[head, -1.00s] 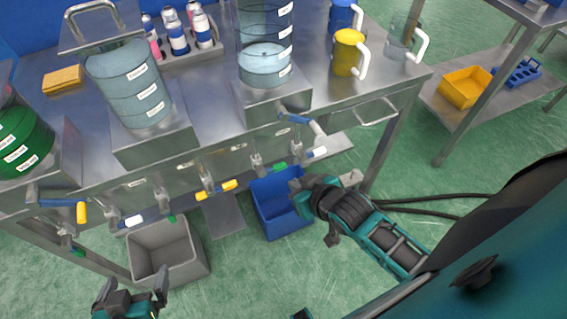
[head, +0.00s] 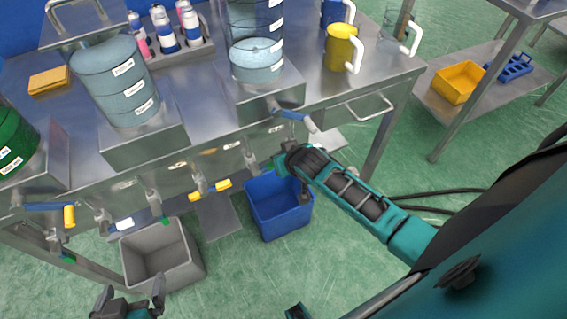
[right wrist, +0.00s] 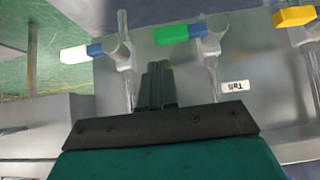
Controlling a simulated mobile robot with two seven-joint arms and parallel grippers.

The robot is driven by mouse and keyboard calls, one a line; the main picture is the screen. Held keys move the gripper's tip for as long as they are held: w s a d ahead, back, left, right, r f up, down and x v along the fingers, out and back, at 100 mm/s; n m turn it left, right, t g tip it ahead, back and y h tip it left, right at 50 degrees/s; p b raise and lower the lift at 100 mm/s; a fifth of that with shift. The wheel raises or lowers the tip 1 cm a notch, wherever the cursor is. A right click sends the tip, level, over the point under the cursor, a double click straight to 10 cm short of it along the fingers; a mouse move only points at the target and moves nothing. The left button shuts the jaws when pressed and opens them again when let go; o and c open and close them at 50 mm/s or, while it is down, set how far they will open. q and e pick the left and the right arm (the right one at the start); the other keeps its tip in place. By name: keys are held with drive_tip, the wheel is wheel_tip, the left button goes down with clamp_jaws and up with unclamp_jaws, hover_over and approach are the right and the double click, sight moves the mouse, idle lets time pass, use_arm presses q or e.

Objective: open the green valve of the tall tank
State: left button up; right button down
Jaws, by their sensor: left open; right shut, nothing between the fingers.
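The tall tank (head: 256,50) is a clear cylinder of pale blue liquid on a steel box. In the right wrist view, the green valve handle (right wrist: 171,34) sticks out sideways from its tap, near a label reading "Tall". In the head view my right arm largely hides that valve. My right gripper (right wrist: 158,68) is shut and empty. In the wrist view its fingers lie between the green-handled tap and a white-handled tap (right wrist: 76,54), below the green handle in the picture; contact cannot be told. My left gripper (head: 130,290) is open and empty at the bottom left.
A shorter tank (head: 117,80) and a green tank (head: 14,140) stand left on the bench. Other taps have yellow (head: 222,185) and white handles. A blue bin (head: 279,207) and a grey bin (head: 160,255) stand on the floor below.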

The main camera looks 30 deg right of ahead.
use_arm(q)
drive_tip(key=shift+f, duration=0.35)
use_arm(e)
wheel_tip(320, 180, down, 2)
drive_tip(key=shift+f, duration=0.1)
use_arm(q)
drive_tip(key=shift+d, duration=0.15)
use_arm(e)
drive_tip(key=shift+f, duration=0.1)
use_arm(q)
drive_tip(key=shift+w+d+r, duration=0.1)
drive_tip(key=shift+w+d, duration=0.05)
drive_tip(key=shift+d, duration=0.25)
use_arm(e)
drive_tip(key=shift+d+f, duration=0.1)
